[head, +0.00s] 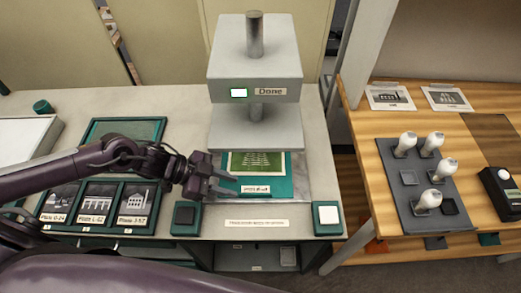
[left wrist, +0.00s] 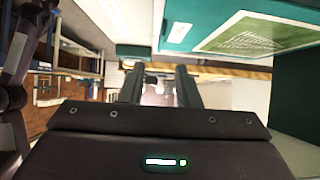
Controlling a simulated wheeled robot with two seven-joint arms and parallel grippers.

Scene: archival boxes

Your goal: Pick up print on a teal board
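The print on a teal board (head: 280,188) lies on the grey bed of a press. Its green print with a pale building picture (head: 255,161) is partly under the press's upper block, and a white label sits on the front edge. In the left wrist view the board (left wrist: 211,22) is at the upper right. My left gripper (head: 225,180) is at the board's left front edge in the head view. Its two fingers show apart with nothing between them in the left wrist view (left wrist: 161,88). I cannot tell whether a finger touches the board. My right gripper is not in view.
The press (head: 254,95) carries a "Done" label and a lit green-framed display. Framed plates (head: 98,203) lie at left. A wooden table at right holds white-handled stamps (head: 430,200).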

